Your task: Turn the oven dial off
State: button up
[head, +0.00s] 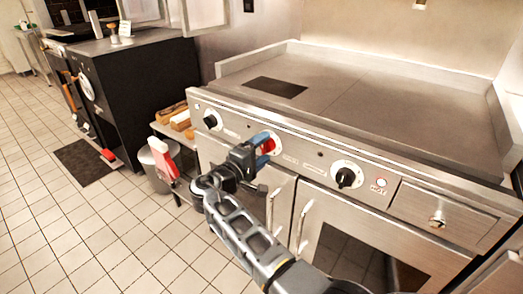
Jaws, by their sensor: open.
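A steel range carries a row of dials on its front panel (300,159). A red dial (268,146) sits in the middle of the row, on a pale round plate that is partly hidden. My gripper (265,149) is open at this red dial, with its fingers above and below it. I cannot tell whether the fingers touch it. A black dial (346,178) is to the right, and another black dial (211,121) is to the left.
A low shelf with wooden blocks (180,120), a grey bin (158,180) and a black cabinet (140,90) stand left.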

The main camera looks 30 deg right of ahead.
jog(key=v, duration=0.7)
jog(key=shift+s+a, duration=0.15)
jog(key=shift+a, duration=0.2)
